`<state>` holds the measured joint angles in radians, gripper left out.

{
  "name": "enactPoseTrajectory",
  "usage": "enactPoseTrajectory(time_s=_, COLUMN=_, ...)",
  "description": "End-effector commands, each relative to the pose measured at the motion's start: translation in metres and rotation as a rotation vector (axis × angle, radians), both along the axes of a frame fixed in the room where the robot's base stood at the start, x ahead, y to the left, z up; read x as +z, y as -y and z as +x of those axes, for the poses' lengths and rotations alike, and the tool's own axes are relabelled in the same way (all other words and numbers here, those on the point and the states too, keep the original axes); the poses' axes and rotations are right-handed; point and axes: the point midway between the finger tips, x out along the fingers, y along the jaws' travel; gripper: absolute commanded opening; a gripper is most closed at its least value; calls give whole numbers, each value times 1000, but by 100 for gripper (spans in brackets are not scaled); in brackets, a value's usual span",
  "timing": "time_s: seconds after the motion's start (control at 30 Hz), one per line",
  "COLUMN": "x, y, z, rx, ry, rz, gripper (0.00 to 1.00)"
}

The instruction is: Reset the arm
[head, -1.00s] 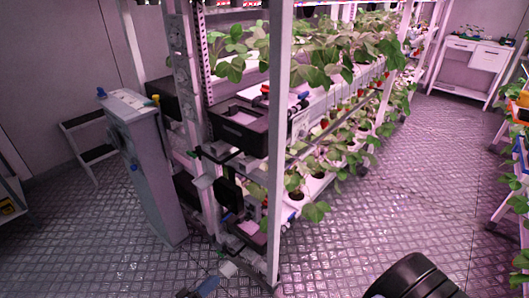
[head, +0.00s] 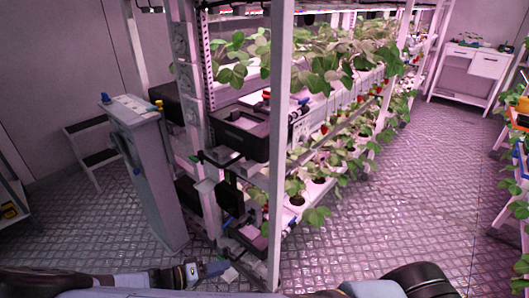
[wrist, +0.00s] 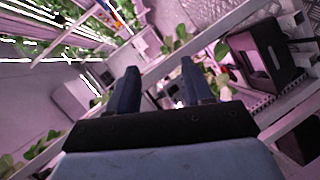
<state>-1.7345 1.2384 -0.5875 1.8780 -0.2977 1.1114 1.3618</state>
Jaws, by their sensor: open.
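My gripper (wrist: 159,78) shows in the wrist view with its two dark blue fingers apart and nothing held between them. Behind the fingers are a pale rail, green leaves and a dark box, at a tilt. In the head view my arm lies low across the bottom edge, and the gripper end (head: 212,269) points right near the foot of the rack. Its fingertips are too small there to tell their gap. I cannot tell whether it touches the rack's low parts.
The berry rack's white front post (head: 279,150) stands close to my gripper. Strawberry plants (head: 335,62) fill its tiers, and a black bin (head: 240,135) sits at its near end. A grey cabinet (head: 150,175) stands left. The aisle floor (head: 425,165) on the right is clear.

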Motion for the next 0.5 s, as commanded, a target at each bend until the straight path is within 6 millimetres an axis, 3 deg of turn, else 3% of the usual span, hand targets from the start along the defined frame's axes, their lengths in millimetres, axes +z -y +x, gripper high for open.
enactPoseTrajectory(time_s=0.5, x=88, y=36, z=45, rx=-215, ry=-315, rz=235, gripper=51)
